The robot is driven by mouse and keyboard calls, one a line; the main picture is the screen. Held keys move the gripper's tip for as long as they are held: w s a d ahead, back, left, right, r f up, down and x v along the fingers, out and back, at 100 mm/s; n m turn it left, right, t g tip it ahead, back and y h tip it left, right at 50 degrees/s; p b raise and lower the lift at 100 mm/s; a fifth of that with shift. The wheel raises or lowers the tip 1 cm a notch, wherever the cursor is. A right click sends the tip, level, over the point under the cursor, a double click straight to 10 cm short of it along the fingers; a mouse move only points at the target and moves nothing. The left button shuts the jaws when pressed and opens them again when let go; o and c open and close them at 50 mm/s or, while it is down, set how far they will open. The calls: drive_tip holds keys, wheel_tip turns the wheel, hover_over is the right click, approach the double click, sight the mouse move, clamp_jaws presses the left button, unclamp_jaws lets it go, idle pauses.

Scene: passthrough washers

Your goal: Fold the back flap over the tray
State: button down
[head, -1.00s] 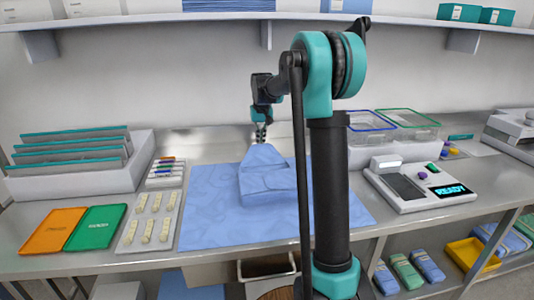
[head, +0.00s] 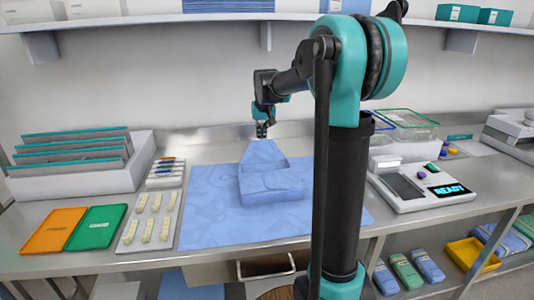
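A blue wrap (head: 215,215) lies spread on the steel bench. In its middle is a raised, box-like shape covered in blue cloth (head: 272,190), which hides the tray. The back flap (head: 262,152) extends behind this shape and narrows toward its far end. My gripper (head: 262,135) points down at the flap's far edge and appears to touch or nearly touch it. Its fingers are small and dark, and I cannot tell whether they are shut on the cloth.
To the left are a white rack (head: 80,175), orange (head: 53,230) and green (head: 95,228) folders, and a tray of small vials (head: 150,222). To the right stand clear bins (head: 405,125) and a device reading READY (head: 425,188). A shelf (head: 150,18) runs above.

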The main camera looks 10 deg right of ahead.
drive_tip(key=s+f+g, duration=0.3)
drive_tip(key=s+g, duration=0.1)
drive_tip(key=s, duration=0.6)
wheel_tip(320, 180, up, 7)
drive_tip(key=w, duration=0.2)
drive_tip(key=shift+w+f, duration=0.15)
drive_tip(key=shift+w, duration=0.15)
drive_tip(key=shift+d, duration=0.1)
